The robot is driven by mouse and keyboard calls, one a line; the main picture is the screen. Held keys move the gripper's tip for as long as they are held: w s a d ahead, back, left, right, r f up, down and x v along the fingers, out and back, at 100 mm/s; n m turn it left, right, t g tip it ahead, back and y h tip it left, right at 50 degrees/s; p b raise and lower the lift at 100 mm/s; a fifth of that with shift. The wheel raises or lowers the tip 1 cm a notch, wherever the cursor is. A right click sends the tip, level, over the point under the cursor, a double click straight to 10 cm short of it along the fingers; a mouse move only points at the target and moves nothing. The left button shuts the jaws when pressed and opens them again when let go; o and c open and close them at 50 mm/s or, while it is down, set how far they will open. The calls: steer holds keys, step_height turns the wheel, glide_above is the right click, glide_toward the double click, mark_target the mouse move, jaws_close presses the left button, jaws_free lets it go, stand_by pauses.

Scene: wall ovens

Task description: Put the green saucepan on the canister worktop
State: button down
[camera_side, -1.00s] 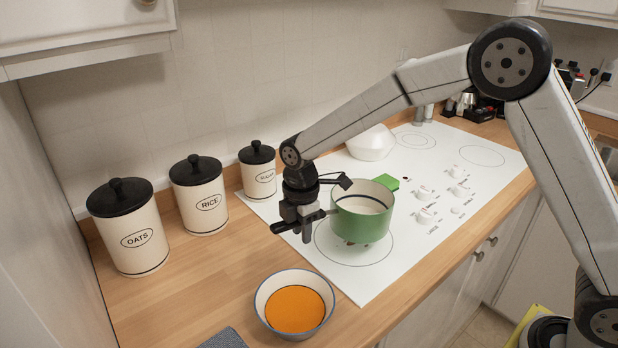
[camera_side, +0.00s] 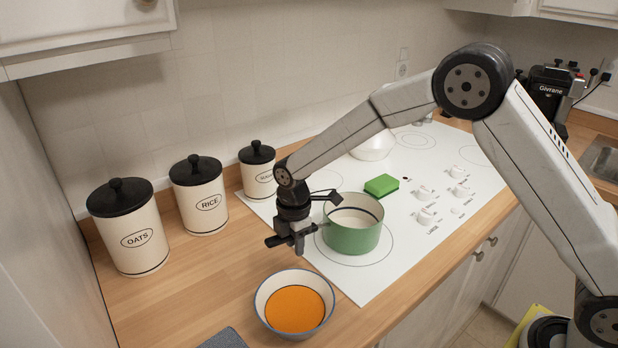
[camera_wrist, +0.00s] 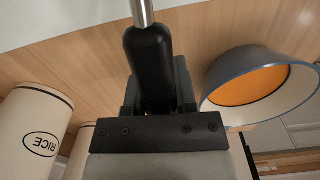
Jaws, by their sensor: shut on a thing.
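The green saucepan (camera_side: 352,236) is upright at the front left of the white hob, over a burner ring; I cannot tell whether its base touches the hob. My gripper (camera_side: 296,240) is at its left side. In the wrist view, the gripper (camera_wrist: 158,92) is shut on the saucepan's black handle (camera_wrist: 149,58), whose metal neck runs out at the top. The pan body is outside that view. The canister worktop (camera_side: 175,300) is the wooden counter left of the hob, with OATS (camera_side: 140,243), RICE (camera_side: 205,208) and sugar (camera_side: 259,180) canisters along its back.
A bowl with orange contents (camera_side: 294,307) stands at the worktop's front, below the gripper in the picture. A green sponge (camera_side: 381,186) and a white bowl (camera_side: 373,147) are on the hob (camera_side: 425,245). Bare wood lies between the canisters and the orange bowl.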

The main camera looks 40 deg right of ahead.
steer(key=shift+c, duration=2)
jaws_free()
steer(key=shift+f, duration=0.2)
steer(key=shift+s+d+r, duration=0.1)
steer(key=shift+d+r, duration=0.05)
steer(key=shift+r, duration=3.7)
steer(key=s+d+f+m+t, duration=0.1)
steer(key=s+d+m, duration=0.4)
steer(key=s+m, duration=0.3)
steer(key=s+d+f+m+t, duration=0.1)
steer(key=s+d+m, duration=0.5)
steer(key=s+m, duration=0.3)
steer(key=s, duration=0.3)
steer(key=shift+s+d+f+t, duration=0.15)
steer(key=shift+s+d+t, duration=0.1)
steer(key=shift+d+t, duration=0.05)
steer(key=shift+c, duration=0.4)
